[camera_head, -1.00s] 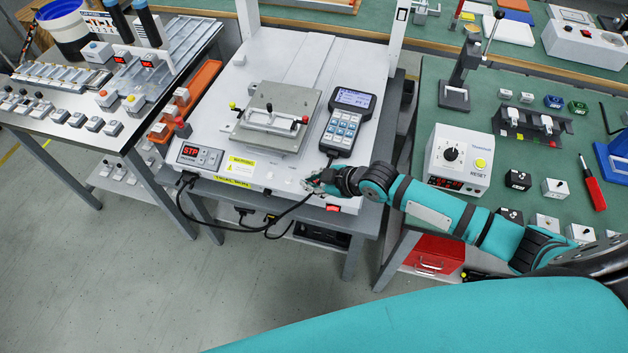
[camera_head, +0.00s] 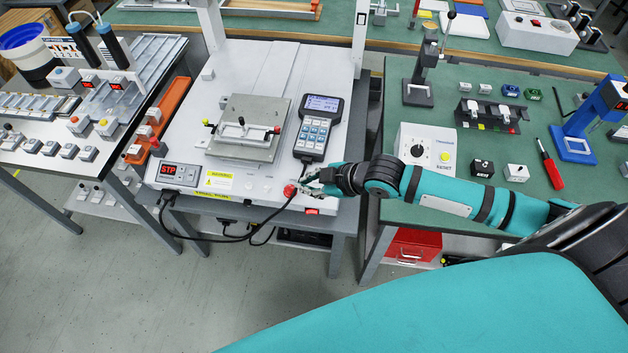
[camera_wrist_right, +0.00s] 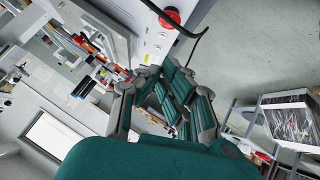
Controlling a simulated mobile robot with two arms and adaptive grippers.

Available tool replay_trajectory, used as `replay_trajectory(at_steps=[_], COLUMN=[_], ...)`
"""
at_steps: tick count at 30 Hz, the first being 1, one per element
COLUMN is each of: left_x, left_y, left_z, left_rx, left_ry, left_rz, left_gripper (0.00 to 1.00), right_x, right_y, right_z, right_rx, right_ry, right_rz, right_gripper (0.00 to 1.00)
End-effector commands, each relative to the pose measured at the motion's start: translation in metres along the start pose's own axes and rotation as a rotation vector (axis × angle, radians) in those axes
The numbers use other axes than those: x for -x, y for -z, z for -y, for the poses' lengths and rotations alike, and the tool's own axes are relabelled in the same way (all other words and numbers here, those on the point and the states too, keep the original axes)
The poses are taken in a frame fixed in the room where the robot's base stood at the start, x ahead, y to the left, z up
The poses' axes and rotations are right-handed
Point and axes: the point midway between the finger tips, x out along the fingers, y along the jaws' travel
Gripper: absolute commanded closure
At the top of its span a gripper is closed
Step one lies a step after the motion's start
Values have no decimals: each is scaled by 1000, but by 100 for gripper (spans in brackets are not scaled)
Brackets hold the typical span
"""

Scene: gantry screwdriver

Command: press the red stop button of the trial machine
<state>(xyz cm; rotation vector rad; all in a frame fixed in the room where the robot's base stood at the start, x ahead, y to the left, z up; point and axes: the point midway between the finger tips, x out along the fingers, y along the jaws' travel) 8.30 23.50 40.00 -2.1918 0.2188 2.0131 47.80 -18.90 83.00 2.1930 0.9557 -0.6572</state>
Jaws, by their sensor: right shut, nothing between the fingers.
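The trial machine (camera_head: 233,182) is a white gantry bench with a black STP display (camera_head: 180,174) at its front left. The red stop button (camera_head: 290,190) is a round cap near the front right corner of the machine. It also shows at the top of the right wrist view (camera_wrist_right: 170,17). My right gripper (camera_head: 307,181) is shut and empty, just right of the button in the head view. In the wrist view a gap shows between its fingers (camera_wrist_right: 160,68) and the button; I cannot tell the height. My left gripper is not in view.
A black cable (camera_head: 262,222) loops below the machine's front edge. A red rocker switch (camera_head: 312,211) sits below the button. A handheld pendant (camera_head: 318,128) lies behind the gripper. The green bench (camera_head: 395,210) with a timer box (camera_head: 427,146) stands to the right.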

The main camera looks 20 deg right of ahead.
Motion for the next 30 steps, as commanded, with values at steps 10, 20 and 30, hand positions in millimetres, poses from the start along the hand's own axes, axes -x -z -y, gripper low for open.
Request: replay_trajectory(at_steps=[10, 20, 30], left_x=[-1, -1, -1], left_y=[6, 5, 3], left_z=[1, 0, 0], left_rx=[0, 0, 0], left_ry=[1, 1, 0], left_rz=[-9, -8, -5], left_gripper=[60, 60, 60], right_x=[21, 21, 18], right_y=[1, 1, 17], right_z=[0, 0, 48], right_rx=[-3, -2, -100], right_ry=[1, 0, 30], right_rz=[-2, -2, 31], right_gripper=[100, 100, 100])
